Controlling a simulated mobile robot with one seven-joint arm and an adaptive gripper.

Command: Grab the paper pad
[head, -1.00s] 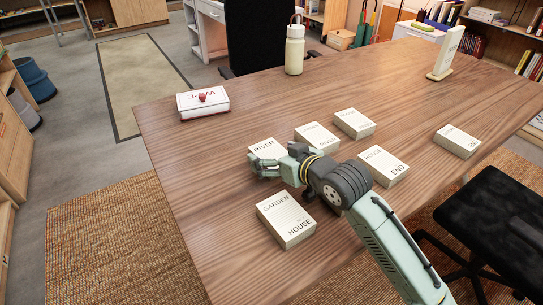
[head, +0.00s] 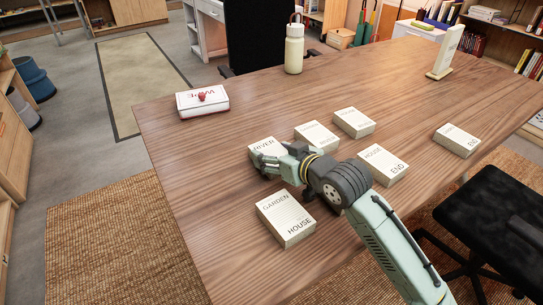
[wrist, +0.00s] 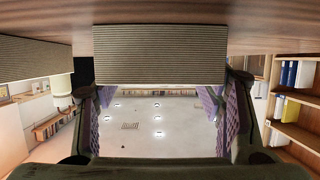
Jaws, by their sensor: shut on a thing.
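Several thick cream pads printed with words lie on the wooden table. The paper pad (head: 264,146) at the far left of the back group reads RIVER. My gripper (head: 265,160) is at its near side and covers part of its top. In the wrist view, the ridged page edge of the pad (wrist: 160,55) sits between the two fingers (wrist: 165,88). My gripper is shut on this pad. Whether the pad is clear of the tabletop cannot be told.
Close by are the GARDEN HOUSE pad (head: 287,219), the HOUSE END pad (head: 383,166) and two more pads (head: 316,135), (head: 354,122). Another pad (head: 456,140) lies to the right. A white box (head: 203,103), a bottle (head: 294,50) and an upright white stand (head: 445,55) are farther off.

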